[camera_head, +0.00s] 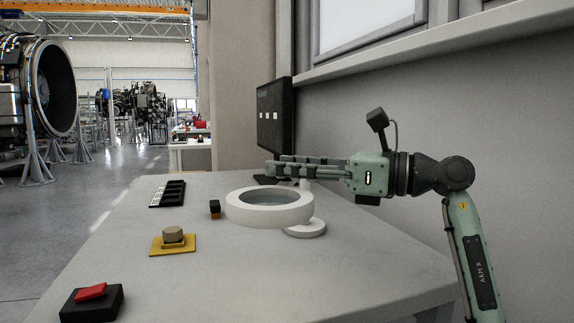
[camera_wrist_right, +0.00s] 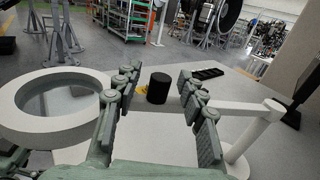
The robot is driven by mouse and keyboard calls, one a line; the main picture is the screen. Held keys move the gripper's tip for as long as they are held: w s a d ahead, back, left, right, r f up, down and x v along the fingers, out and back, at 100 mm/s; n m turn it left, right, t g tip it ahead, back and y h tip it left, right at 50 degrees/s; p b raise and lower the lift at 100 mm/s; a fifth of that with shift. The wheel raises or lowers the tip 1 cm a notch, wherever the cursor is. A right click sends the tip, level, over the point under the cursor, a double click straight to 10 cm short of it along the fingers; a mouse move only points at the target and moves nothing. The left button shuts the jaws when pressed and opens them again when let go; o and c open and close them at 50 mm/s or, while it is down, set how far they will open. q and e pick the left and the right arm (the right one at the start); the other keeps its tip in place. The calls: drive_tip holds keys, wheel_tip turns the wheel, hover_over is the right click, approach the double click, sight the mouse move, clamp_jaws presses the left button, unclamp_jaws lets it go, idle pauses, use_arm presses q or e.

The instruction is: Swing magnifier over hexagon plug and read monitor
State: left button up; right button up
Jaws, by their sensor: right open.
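The magnifier is a white ring with a lens (camera_head: 270,208), standing on a round white base (camera_head: 306,230); its ring also shows in the wrist view (camera_wrist_right: 18,118), with its white arm and post at right. My right gripper (camera_head: 274,169) is open beside the magnifier's post, above and behind the ring; the arm passes behind its fingers in the wrist view. I cannot tell whether they touch. A tan plug (camera_head: 173,235), possibly the hexagon one, sits on a yellow plate (camera_head: 185,249), left of the ring. The dark monitor (camera_head: 273,118) shows several pale squares. My left gripper is out of view.
A black slotted tray (camera_head: 168,193) lies at the table's far left. A black box with a red button (camera_head: 91,293) is at front left. The table's front middle is clear. A wall borders the right.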

drive_tip(key=shift+w+a, duration=0.1)
drive_tip(key=shift+a, duration=0.15)
clamp_jaws()
idle(0.3)
